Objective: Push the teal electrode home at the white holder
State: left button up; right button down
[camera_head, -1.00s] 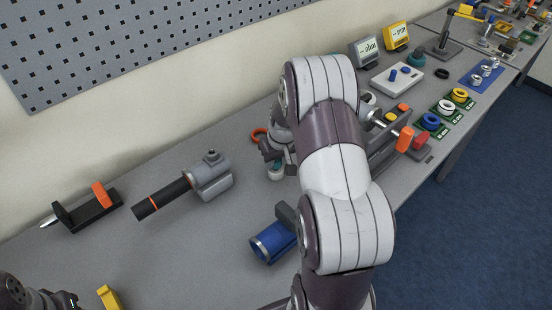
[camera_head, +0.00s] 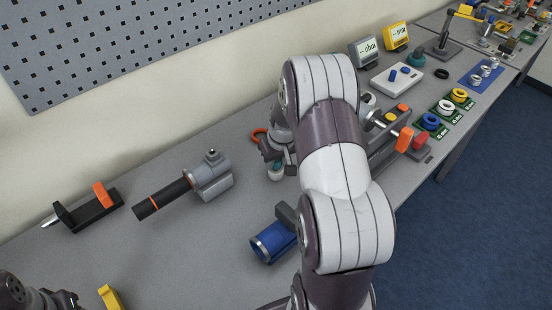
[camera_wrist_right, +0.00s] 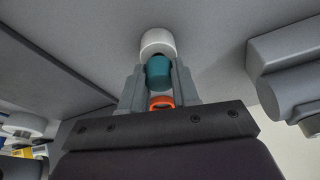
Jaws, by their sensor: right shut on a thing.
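The teal electrode (camera_wrist_right: 158,73) stands between the two fingers of my right gripper (camera_wrist_right: 158,80) in the right wrist view. The gripper is shut on it. The electrode's far end meets the white holder (camera_wrist_right: 157,42); how deep it sits there is hidden. In the head view the right gripper (camera_head: 277,155) points down over the white holder (camera_head: 276,175), and my own arm covers part of this area. My left gripper (camera_head: 62,300) is cut off at the bottom left corner, away from the holder, and its jaws are unclear.
A grey device with a black handle (camera_head: 209,177) is to the left, and a blue cylinder (camera_head: 273,241) is in front. A black block with an orange part (camera_head: 96,207) is far left. Bare table lies between.

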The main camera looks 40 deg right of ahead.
jog(key=shift+f+b, duration=0.4)
jog(key=shift+f, duration=0.05)
jog(key=shift+s+a, duration=0.15)
jog(key=shift+s, duration=0.05)
dwell(0.3)
